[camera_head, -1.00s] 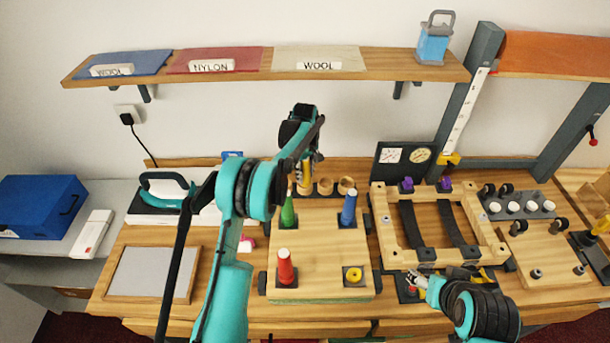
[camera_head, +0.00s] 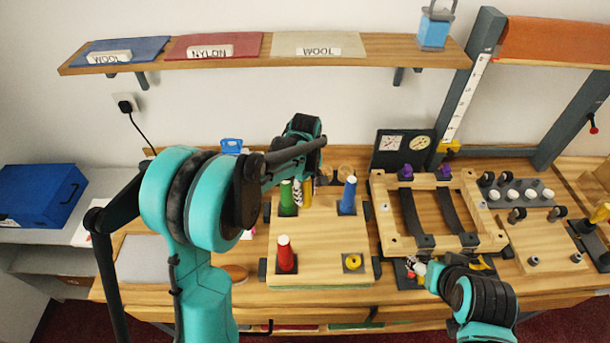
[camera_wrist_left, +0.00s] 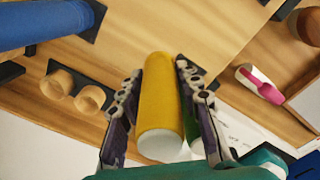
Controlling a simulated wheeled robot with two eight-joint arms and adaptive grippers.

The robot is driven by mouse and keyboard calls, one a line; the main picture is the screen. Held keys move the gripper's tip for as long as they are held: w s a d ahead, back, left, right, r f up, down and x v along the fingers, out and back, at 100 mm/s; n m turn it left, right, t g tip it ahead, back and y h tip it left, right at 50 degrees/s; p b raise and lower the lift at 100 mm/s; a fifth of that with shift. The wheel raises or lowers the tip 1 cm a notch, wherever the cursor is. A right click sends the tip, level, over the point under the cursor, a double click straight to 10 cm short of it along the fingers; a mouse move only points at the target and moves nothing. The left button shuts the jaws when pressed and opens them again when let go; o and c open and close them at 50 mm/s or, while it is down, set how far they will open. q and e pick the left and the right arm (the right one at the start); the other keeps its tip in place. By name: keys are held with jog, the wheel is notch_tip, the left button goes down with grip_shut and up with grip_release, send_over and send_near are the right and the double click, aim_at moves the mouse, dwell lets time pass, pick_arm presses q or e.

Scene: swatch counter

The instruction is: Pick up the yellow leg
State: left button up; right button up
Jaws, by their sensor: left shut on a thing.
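The yellow leg (camera_wrist_left: 160,105), a cylinder with a pale end, lies between the fingers of my left gripper (camera_wrist_left: 157,95) in the left wrist view, and the gripper is shut on it. In the head view the yellow leg (camera_head: 308,186) is mostly hidden behind my left gripper (camera_head: 302,189) and arm, near the back of the wooden board. My right gripper (camera_head: 416,270) is low at the front edge of the wooden frame; its fingers are too small to read.
A green leg (camera_head: 288,197), a blue leg (camera_head: 348,195) and a red leg (camera_head: 286,256) stand upright on the board (camera_head: 320,232). A yellow ring-like piece (camera_head: 353,262) sits at its front right. The wooden frame (camera_head: 383,215) stands to the right.

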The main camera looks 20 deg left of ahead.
pick_arm(q)
jog(key=s+d+p, duration=0.1)
jog(key=s+d, duration=0.2)
jog(key=s, duration=1)
jog(key=s+d+p, duration=0.1)
jog(key=s+d, duration=0.3)
jog(key=s, duration=0.9)
jog(key=shift+d+p, duration=0.2)
jog(key=shift+p, duration=0.1)
pick_arm(e)
notch_tip(320, 180, up, 2)
jog(key=shift+r, duration=0.25)
